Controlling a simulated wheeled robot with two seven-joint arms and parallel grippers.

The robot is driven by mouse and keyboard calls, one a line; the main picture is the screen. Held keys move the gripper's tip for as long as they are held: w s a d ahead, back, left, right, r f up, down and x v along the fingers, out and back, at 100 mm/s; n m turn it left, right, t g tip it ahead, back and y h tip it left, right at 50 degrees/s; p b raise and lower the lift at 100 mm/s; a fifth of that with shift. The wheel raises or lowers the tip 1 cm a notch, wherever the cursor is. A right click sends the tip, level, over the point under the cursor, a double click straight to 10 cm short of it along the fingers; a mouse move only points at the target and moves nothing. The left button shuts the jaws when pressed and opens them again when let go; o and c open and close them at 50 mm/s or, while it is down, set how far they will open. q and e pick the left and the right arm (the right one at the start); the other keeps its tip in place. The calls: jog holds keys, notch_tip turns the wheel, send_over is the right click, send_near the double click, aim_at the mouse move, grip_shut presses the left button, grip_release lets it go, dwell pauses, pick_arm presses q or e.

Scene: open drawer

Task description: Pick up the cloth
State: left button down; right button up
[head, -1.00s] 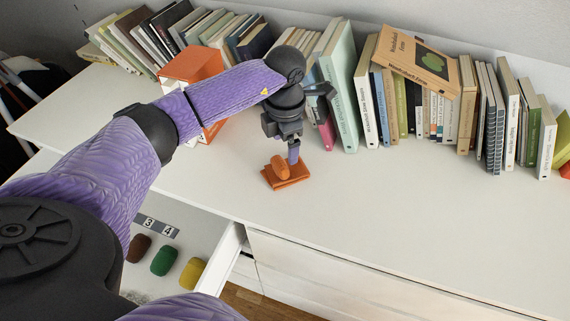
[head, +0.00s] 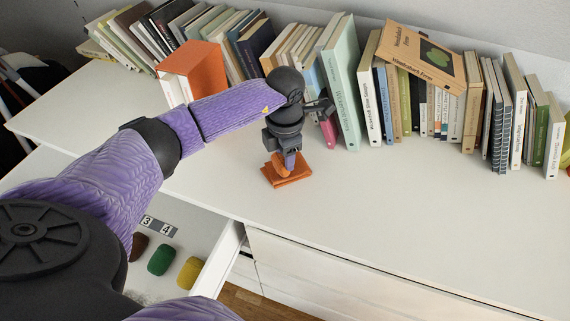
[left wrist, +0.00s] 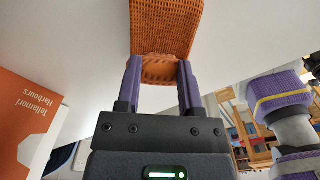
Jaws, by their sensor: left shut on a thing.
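The orange cloth (head: 292,181) lies folded as a small flat square on the white top, with a rounded orange lump standing up from it. In the left wrist view the woven cloth (left wrist: 165,28) spreads beyond the fingertips, and the lump's edge shows between them. My left gripper (head: 284,164) points down over the cloth and is shut on the lump, which looks like part of the cloth. In the left wrist view the two purple fingers (left wrist: 160,72) flank it. The cloth still appears to rest on the top. My right gripper is not in view.
An orange box-like book (head: 200,68) stands behind my left forearm. A row of books (head: 345,85) runs along the back, with one book (head: 420,58) lying tilted on top. An open drawer (head: 222,262) below holds brown, green and yellow lumps. The top's right front is clear.

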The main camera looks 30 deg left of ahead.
pick_arm(q)
jog(key=shift+r, duration=0.2)
notch_tip(320, 180, up, 8)
jog(key=p, duration=0.3)
jog(key=shift+r, duration=0.15)
notch_tip(320, 180, up, 9)
jog(key=p, duration=0.2)
jog(key=shift+r, duration=0.15)
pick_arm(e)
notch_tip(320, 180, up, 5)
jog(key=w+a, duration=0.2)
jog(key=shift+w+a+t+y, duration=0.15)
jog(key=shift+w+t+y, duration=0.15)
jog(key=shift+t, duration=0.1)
